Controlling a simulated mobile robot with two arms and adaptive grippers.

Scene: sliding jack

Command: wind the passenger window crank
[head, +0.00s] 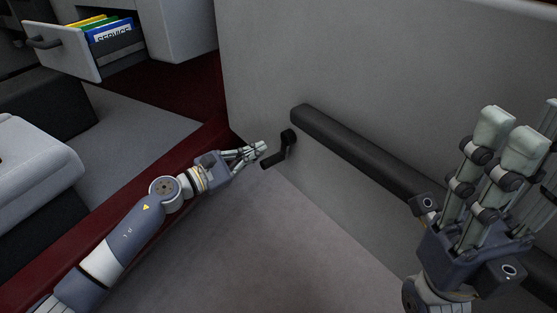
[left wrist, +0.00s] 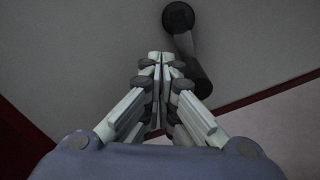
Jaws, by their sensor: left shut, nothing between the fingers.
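The window crank (head: 289,146) is a small black handle on the grey door panel (head: 345,85). It hangs down and to the left from its upper round end, with its lower end near the floor. My left gripper (head: 262,148) is shut and empty, its fingertips just left of the crank. In the left wrist view, the fingertips (left wrist: 161,58) are close beside the dark crank (left wrist: 186,48); I cannot tell whether they touch. My right gripper (head: 515,138) is at the right, well away from the crank, with its fingers spread and nothing visible between them.
A long dark armrest bar (head: 360,148) sticks out of the door panel right of the crank. A dark red sill (head: 120,185) runs under my left arm. An open drawer (head: 75,45) with coloured folders is at the upper left. The grey floor (head: 260,250) is clear.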

